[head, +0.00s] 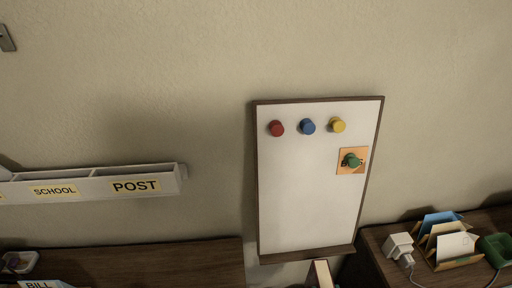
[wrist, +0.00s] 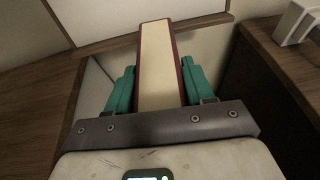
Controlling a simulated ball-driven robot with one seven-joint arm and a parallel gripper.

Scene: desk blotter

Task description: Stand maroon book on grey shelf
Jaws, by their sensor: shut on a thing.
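The maroon book (wrist: 157,65) stands out between the two teal fingers of my gripper (wrist: 156,90) in the wrist view, its cream page edges facing the camera and thin maroon covers at both sides. My gripper is shut on it. The top of the book (head: 322,273) also shows at the bottom edge of the head view, below the whiteboard; my gripper is out of that view. No shelf that I can surely call the grey shelf shows; a pale grey wall rack (head: 90,186) labelled SCHOOL and POST hangs at the left.
A framed whiteboard (head: 310,200) with red, blue and yellow magnets and a green one over an orange note hangs above. Dark wooden desktops stand left (head: 150,265) and right (head: 380,245), with a gap between. A plug (head: 398,246), letter holder (head: 455,262) and green item (head: 497,248) occupy the right desktop.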

